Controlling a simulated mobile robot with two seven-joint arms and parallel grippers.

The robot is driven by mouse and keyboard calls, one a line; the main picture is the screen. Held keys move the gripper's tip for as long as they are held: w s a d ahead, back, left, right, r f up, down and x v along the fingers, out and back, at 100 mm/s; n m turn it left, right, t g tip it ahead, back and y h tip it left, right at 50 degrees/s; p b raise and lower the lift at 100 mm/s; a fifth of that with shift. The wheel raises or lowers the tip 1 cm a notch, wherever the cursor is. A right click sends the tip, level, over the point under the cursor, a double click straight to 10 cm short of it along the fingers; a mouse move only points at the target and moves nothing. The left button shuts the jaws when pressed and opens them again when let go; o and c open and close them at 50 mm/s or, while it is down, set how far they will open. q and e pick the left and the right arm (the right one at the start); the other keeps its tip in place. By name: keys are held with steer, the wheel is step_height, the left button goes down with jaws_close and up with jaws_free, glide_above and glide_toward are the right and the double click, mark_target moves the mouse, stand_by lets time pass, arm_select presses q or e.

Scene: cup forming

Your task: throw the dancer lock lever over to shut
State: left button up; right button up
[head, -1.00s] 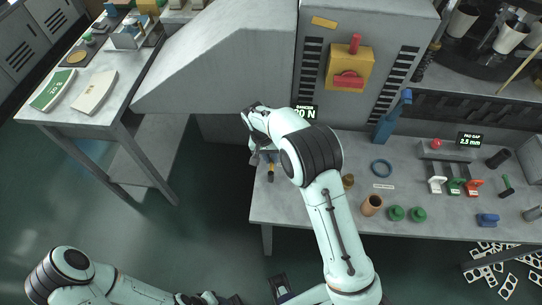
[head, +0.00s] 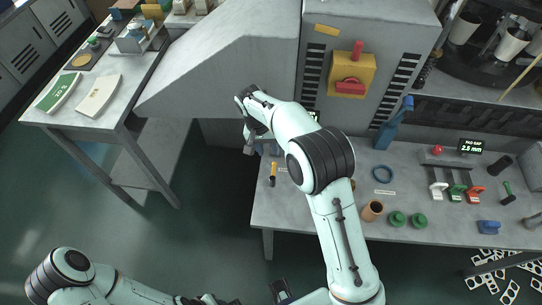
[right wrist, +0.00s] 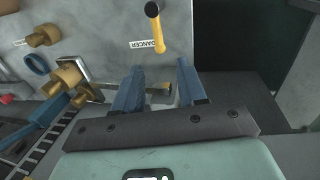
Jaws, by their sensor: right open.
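A yellow lever with a black end (right wrist: 155,25) stands beside a white label reading DANCER (right wrist: 143,44) in the right wrist view. A yellow and black piece, apparently the same lever, shows at the table's left end in the head view (head: 272,175). My right gripper (right wrist: 158,80) is open, its two blue fingers apart.
The grey machine cabinet (head: 210,65) with a red-and-yellow switch (head: 350,78) stands behind my right arm. Brass fittings (right wrist: 68,76) lie left of my right gripper.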

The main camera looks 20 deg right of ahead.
steer(key=r, duration=0.3)
steer(key=a+r, duration=0.1)
steer(key=r, duration=0.1)
steer(key=shift+w+r, duration=0.15)
steer(key=shift+w, duration=0.15)
